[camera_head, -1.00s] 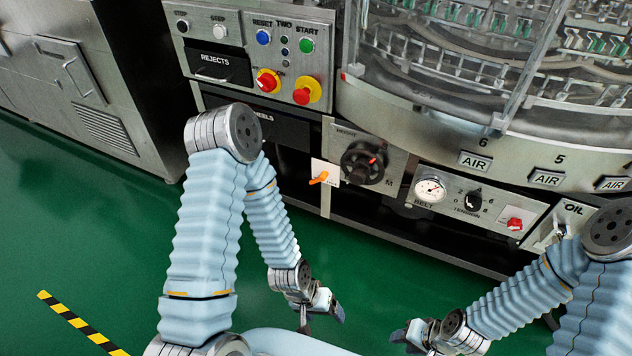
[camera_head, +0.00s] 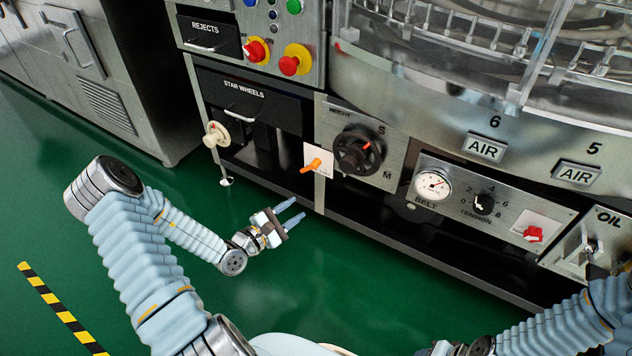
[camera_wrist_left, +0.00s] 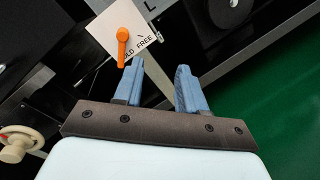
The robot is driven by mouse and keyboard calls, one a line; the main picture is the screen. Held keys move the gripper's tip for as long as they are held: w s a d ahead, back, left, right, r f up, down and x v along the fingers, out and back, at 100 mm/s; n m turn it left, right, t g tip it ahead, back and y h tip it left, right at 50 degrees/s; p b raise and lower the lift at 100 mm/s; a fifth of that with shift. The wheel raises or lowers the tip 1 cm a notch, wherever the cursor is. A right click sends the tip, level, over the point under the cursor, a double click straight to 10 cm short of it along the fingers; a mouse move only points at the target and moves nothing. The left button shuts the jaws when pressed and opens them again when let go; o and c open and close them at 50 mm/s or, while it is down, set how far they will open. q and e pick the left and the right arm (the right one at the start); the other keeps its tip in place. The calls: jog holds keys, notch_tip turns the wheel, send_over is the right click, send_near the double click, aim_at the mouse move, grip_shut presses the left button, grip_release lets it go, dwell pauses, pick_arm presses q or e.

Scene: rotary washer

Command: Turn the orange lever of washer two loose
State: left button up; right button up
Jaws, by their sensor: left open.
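The orange lever (camera_head: 312,166) sits on a small white plate (camera_head: 320,159) on the machine front, left of the black height knob. In the left wrist view the lever (camera_wrist_left: 122,46) is just beyond the left fingertip, on a plate with the partly hidden word ending "OLD" and the word "FREE". My left gripper (camera_head: 291,213) is open and empty, below and left of the lever and apart from it; its two blue fingers also show in the left wrist view (camera_wrist_left: 160,72).
A black height knob (camera_head: 358,150), a belt gauge (camera_head: 432,185) and a red switch (camera_head: 533,234) line the panel to the right. A cream handwheel (camera_head: 216,135) sticks out at the left. Green floor is free in front.

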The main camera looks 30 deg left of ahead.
aim_at(304, 171)
pick_arm(q)
jog(key=w+a+n+t+y, duration=0.1)
jog(key=w+a+n+y, duration=0.1)
jog(key=a+y, duration=0.3)
jog(key=shift+h, duration=0.5)
jog(key=w+b, duration=0.2)
jog(key=w, duration=1)
jog(key=shift+w+d, duration=0.15)
jog(key=shift+d, duration=0.05)
pick_arm(e)
jog(key=shift+w+d+f, duration=0.15)
jog(key=shift+f, duration=0.5)
jog(key=shift+w+d+f, duration=0.1)
jog(key=shift+f, duration=0.5)
pick_arm(q)
grip_shut()
